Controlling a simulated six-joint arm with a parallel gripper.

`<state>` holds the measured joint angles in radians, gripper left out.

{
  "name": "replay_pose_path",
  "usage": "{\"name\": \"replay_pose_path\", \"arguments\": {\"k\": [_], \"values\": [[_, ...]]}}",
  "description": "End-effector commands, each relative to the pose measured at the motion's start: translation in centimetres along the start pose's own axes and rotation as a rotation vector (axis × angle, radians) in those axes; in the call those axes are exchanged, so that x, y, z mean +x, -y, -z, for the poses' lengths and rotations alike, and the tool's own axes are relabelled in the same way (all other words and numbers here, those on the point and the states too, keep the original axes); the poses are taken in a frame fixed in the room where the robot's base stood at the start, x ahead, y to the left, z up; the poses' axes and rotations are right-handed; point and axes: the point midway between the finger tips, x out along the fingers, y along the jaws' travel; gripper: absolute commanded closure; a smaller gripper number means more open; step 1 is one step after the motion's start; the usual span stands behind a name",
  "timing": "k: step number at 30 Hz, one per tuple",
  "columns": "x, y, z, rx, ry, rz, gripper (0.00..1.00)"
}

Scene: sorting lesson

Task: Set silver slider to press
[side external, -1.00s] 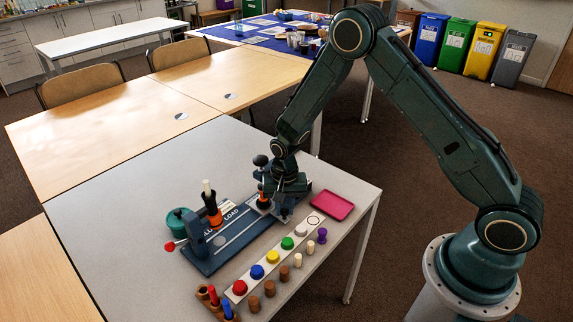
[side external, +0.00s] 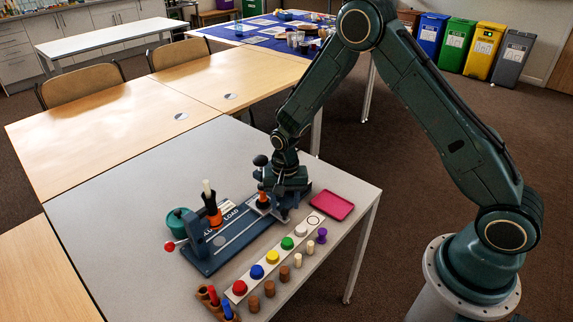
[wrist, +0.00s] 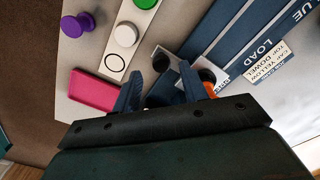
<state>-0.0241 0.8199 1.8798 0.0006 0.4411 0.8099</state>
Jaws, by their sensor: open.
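The blue base (side external: 219,252) carries a pale rail and printed labels, with LOAD readable. My gripper (side external: 284,213) is low over the right end of this base, pointing down. In the wrist view my gripper (wrist: 158,80) has its two blue fingers apart, with no object clearly held between them. A small silvery piece (wrist: 161,53) shows just beyond the fingertips and is probably the silver slider, partly hidden; I cannot tell whether a finger touches it. The press with a black knob (side external: 260,160) and an orange part (side external: 262,195) stands close to the gripper's left.
A strip of coloured buttons (side external: 273,256) and a row of pegs (side external: 284,273) lie in front of the base. A pink tray (side external: 331,205) is to the right. An upright orange-and-black post (side external: 212,212) and a green round container (side external: 178,221) stand left.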

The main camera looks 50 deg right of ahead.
Motion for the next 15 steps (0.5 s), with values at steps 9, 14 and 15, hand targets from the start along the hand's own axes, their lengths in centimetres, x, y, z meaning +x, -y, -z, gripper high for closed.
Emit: {"name": "replay_pose_path", "arguments": {"k": [9,14,15], "values": [[-4.6,0.0,0.1,0.001,-0.003,0.002,0.57],[-7.1,0.0,0.1,0.001,-0.004,0.002,0.57],[-7.7,0.0,0.1,0.001,-0.003,0.002,0.57]]}}
